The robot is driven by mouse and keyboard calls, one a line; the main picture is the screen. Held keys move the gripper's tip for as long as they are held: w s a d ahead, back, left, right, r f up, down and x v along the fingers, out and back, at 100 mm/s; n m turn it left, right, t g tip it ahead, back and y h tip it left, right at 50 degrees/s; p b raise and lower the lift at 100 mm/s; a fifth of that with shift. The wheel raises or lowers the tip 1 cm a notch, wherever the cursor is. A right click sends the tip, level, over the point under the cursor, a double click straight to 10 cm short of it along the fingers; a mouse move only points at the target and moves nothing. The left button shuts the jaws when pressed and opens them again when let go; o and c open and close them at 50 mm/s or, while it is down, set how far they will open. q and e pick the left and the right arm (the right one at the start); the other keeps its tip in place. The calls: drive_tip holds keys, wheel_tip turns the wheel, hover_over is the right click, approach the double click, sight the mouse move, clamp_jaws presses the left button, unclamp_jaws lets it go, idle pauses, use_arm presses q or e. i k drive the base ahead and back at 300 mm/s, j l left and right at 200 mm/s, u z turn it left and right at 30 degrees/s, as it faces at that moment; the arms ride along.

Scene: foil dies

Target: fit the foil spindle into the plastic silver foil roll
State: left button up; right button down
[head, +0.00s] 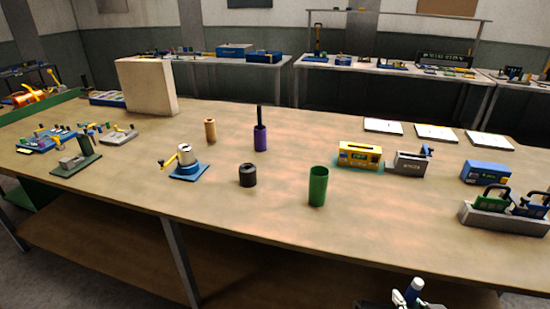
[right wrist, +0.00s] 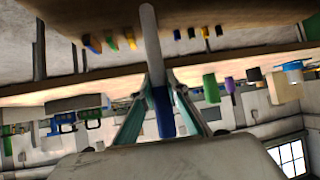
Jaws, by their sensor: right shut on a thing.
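My right gripper (head: 405,302) is at the bottom edge of the head view, in front of the table, mostly cut off. It is shut on a slim grey rod with a blue end, which looks like the foil spindle (head: 416,286). In the right wrist view the spindle (right wrist: 151,45) stands between the two fingers (right wrist: 158,100), its blue part in the grip. A silver-white cylinder (head: 185,153), perhaps the silver foil roll, sits on a blue base with a yellow crank, left of centre on the table. Whether its bore is open I cannot tell. My left gripper is not in view.
A green cup-like cylinder (head: 318,186), a black short cylinder (head: 247,176), a purple holder (head: 260,138) and a tan roll (head: 210,130) stand mid-table. A yellow box (head: 359,155) and grey rack (head: 500,217) are to the right. The front right tabletop is clear.

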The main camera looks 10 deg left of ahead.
sight(188, 167)
drive_tip(key=i+j+z, duration=0.1)
drive_tip(key=j+z, duration=0.3)
drive_tip(key=j, duration=3.7)
